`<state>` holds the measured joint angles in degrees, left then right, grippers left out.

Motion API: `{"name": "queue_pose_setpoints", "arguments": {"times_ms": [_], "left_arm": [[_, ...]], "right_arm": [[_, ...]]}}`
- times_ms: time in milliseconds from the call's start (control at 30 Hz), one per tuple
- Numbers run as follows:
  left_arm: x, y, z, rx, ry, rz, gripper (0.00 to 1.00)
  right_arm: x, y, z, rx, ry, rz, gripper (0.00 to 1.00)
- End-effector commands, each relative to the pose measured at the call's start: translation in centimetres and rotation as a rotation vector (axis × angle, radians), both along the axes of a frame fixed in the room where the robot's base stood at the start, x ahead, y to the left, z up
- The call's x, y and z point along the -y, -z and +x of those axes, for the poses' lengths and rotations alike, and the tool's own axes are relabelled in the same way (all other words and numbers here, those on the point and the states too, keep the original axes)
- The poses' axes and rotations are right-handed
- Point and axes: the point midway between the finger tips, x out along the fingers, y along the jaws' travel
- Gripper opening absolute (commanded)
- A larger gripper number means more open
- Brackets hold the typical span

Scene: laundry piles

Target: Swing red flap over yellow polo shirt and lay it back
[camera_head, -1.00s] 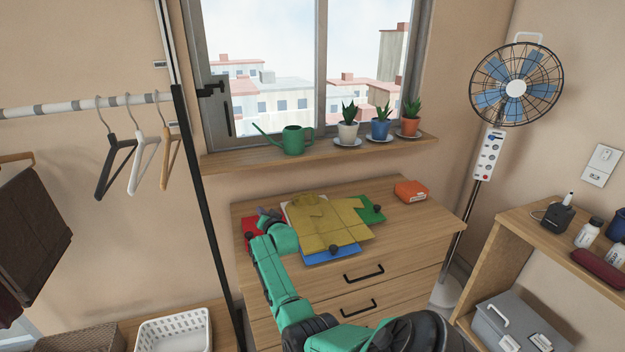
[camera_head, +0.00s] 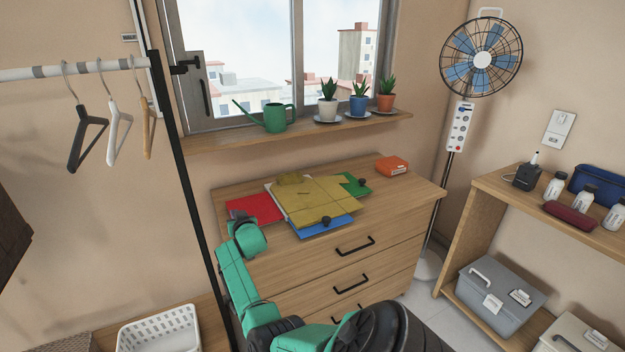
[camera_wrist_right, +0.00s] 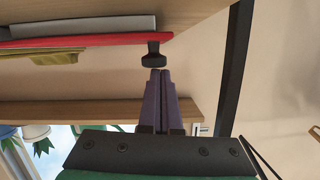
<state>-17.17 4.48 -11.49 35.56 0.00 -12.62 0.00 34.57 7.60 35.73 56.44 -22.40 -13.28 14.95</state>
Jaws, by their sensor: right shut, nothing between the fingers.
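The yellow polo shirt (camera_head: 318,202) lies on the folding board on the dresser top. The red flap (camera_head: 258,207) lies flat to the left of the shirt. My right gripper (camera_head: 240,217) is at the red flap's front left, partly hidden by my wrist. In the right wrist view, its fingers (camera_wrist_right: 161,73) are shut and empty, with their tips just by a black knob (camera_wrist_right: 152,56) at the end of the red flap (camera_wrist_right: 95,41). A strip of yellow cloth (camera_wrist_right: 55,58) also shows there. My left gripper is out of view.
The green flap (camera_head: 359,188) and blue flap (camera_head: 325,229), each with a black knob, stick out from under the shirt. The sill with watering can (camera_head: 277,118) and plants is behind.

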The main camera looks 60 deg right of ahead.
Motion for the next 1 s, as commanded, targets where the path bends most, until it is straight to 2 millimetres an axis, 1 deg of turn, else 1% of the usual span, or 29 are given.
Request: {"name": "queue_pose_setpoints", "arguments": {"times_ms": [533,633,767,900,933,967,1000], "left_arm": [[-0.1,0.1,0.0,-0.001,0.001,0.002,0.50],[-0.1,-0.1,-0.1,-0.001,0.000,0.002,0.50],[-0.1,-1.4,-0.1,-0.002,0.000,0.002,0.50],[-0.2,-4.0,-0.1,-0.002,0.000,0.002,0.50],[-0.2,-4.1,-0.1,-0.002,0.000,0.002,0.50],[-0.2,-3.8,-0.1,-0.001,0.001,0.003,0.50],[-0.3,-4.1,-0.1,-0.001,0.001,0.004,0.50]], "right_arm": [[0.0,0.1,0.0,0.000,0.000,0.000,0.00],[0.0,-0.2,0.0,0.000,0.000,0.000,0.00],[0.2,-1.7,0.1,0.001,-0.001,-0.002,0.00],[0.5,-4.9,0.2,0.001,-0.002,-0.001,0.00],[0.3,-4.8,0.0,-0.001,-0.003,-0.001,0.00],[-0.1,-4.4,-0.5,-0.002,-0.003,-0.002,0.00],[-0.6,-4.5,-1.2,-0.003,-0.003,-0.002,0.00]]}}
